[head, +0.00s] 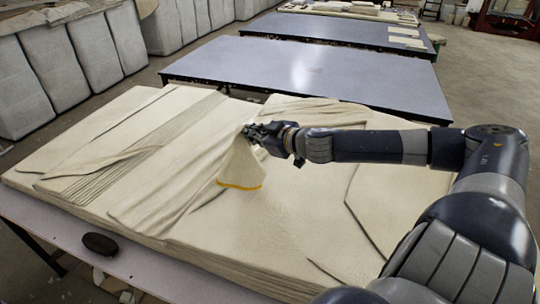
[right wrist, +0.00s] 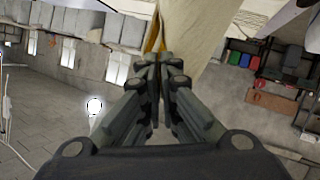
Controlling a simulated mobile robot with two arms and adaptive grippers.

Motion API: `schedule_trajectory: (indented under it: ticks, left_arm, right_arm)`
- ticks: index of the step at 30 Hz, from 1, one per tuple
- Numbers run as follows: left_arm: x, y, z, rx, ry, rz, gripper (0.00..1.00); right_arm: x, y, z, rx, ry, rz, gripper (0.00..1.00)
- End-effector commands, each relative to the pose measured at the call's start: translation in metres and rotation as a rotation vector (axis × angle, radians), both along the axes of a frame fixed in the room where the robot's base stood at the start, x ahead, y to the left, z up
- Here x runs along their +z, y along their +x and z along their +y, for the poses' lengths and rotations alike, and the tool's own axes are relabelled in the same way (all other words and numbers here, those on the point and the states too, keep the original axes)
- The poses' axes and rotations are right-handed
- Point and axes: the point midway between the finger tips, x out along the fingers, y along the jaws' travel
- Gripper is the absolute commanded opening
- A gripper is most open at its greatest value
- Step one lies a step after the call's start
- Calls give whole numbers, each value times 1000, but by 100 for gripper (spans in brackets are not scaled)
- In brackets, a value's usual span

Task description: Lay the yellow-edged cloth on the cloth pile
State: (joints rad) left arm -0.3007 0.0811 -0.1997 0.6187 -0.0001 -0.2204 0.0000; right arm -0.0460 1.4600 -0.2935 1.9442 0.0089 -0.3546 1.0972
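The yellow-edged cloth (head: 241,165) hangs from my right gripper (head: 250,131) above the broad cloth pile (head: 290,222). Its yellow edge (head: 240,185) is at the bottom, over the middle of the pile; I cannot tell whether it touches. My right gripper is shut on the upper end of the cloth. In the right wrist view the fingertips (right wrist: 160,62) are together, with the cloth (right wrist: 195,35) beyond them. The pile is made of layered beige sheets, with folds and wrinkles on top. My left gripper is not in view.
The pile lies on a pale table (head: 40,213), with a dark oval object (head: 100,244) on its near left edge. Large grey bales (head: 45,75) line the left side.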

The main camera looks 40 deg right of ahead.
Motion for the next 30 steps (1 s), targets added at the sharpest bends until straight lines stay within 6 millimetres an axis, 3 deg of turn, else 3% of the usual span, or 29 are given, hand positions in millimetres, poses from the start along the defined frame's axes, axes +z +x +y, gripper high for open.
schedule_trajectory:
  ticks: [3,12,21,30]
  left_arm:
    - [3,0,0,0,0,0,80]
    - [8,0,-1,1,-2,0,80]
    - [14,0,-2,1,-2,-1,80]
    - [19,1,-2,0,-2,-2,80]
  right_arm:
    - [23,4,0,83,-67,-32,0]
    - [66,6,13,312,-230,-65,0]
    - [93,-2,32,557,-399,-30,0]
    - [105,-18,48,801,-564,74,0]
